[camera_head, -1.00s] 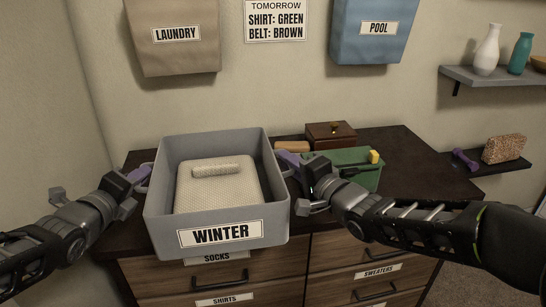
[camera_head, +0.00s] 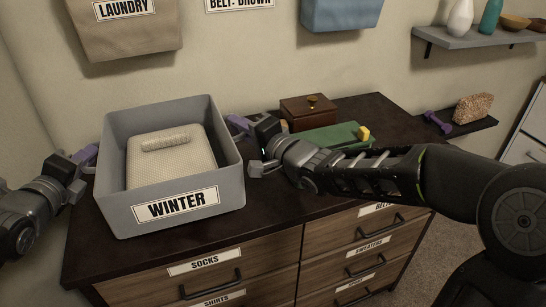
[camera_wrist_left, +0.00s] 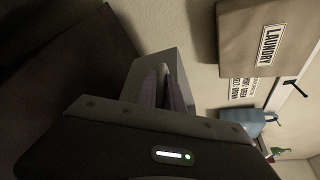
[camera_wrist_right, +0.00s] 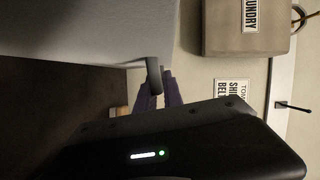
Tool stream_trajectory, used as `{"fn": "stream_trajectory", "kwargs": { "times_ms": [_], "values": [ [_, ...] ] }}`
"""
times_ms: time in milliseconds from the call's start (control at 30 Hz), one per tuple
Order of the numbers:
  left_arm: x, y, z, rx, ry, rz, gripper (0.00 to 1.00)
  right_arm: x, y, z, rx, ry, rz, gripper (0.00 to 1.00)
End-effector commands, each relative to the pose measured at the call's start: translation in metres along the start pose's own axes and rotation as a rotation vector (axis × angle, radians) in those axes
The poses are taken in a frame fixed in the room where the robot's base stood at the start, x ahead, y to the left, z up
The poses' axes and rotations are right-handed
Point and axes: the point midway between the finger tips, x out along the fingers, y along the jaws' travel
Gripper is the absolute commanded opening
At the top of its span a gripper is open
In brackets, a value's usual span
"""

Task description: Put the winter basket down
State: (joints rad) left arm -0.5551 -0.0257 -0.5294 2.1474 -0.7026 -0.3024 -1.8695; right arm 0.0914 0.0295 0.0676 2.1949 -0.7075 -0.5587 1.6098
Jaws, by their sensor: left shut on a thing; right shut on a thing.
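The winter basket (camera_head: 232,178) is a grey open box with a WINTER label on its front, in the middle left of the head view. A folded cream knit (camera_head: 190,160) with a small roll on top lies inside. The basket is over the left part of the dresser top (camera_head: 262,205); I cannot tell whether its bottom touches. My left gripper (camera_head: 88,155) is shut on its left side. My right gripper (camera_head: 238,124) is shut on its right side, where a small grey tab (camera_wrist_right: 154,76) shows between the fingers in the right wrist view.
A brown wooden box (camera_head: 308,112) and a green case (camera_head: 330,137) with a yellow piece stand right of the basket, behind my right arm. A laundry bag (camera_head: 125,35) and a blue bag (camera_head: 340,12) hang above. The front right dresser top is clear.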

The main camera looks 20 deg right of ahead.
Motion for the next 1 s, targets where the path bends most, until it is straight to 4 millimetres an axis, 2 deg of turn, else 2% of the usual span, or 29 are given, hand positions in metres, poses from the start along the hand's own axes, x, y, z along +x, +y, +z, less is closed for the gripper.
{"fn": "stream_trajectory", "kwargs": {
  "times_ms": [267, 767, 800, 1000],
  "values": [
    [0.003, 0.010, -0.006, 0.000, -0.002, -0.003, 0.00, 0.001, 0.011, 0.002, -0.001, 0.001, -0.003, 0.00],
    [0.011, 0.040, -0.025, 0.000, -0.002, -0.003, 0.00, 0.004, 0.047, 0.009, -0.001, 0.001, -0.003, 0.00],
    [0.011, 0.041, -0.025, 0.000, -0.001, 0.000, 0.12, 0.004, 0.049, 0.009, 0.000, 0.000, 0.000, 0.12],
    [0.010, 0.039, -0.024, 0.000, 0.000, 0.000, 0.29, 0.003, 0.045, 0.008, 0.000, 0.000, 0.000, 0.29]
  ]
}}
